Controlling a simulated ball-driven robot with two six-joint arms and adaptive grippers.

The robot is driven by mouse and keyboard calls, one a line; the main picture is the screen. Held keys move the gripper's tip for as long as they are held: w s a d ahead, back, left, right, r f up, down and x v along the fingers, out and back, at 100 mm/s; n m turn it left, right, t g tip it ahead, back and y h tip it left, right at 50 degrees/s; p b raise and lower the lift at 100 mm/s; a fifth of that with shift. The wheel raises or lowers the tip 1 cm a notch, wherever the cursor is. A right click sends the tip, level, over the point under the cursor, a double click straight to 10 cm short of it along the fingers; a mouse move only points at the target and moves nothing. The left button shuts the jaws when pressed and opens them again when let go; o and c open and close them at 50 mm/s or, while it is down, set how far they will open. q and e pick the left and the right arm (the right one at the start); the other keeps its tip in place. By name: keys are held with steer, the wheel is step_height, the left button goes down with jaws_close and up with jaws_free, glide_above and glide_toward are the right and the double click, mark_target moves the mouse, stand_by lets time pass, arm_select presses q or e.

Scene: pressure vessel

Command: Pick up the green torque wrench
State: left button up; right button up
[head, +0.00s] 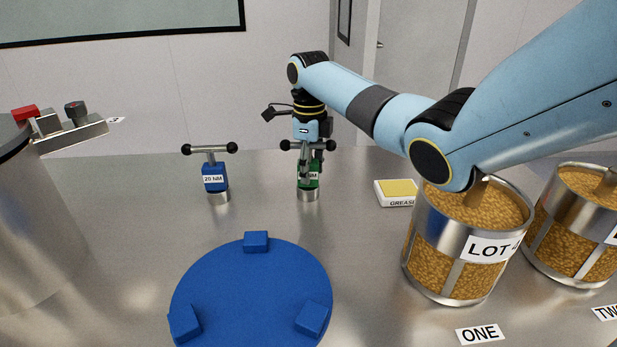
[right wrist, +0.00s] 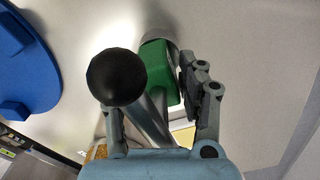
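The green torque wrench (head: 313,183) stands upright in a metal base on the steel table, in the middle of the head view. Its grey T-handle has black ball ends. My right gripper (head: 305,160) points down over it, with its fingers in front of the handle and body. In the right wrist view, one black ball (right wrist: 117,77) is close to the camera and the green body (right wrist: 157,75) lies between the fingers. The right finger is near the green body; the left finger is partly hidden behind the ball. The fingers look spread apart. My left gripper is not in view.
A blue torque wrench (head: 214,178) marked 20 stands to the left. A blue disc (head: 250,295) with raised blocks lies in front. A grease box (head: 396,192) and two filled metal containers (head: 465,245) stand right. A large steel vessel (head: 35,220) is at left.

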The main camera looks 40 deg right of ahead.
jaws_close()
steer(key=shift+r, duration=0.1)
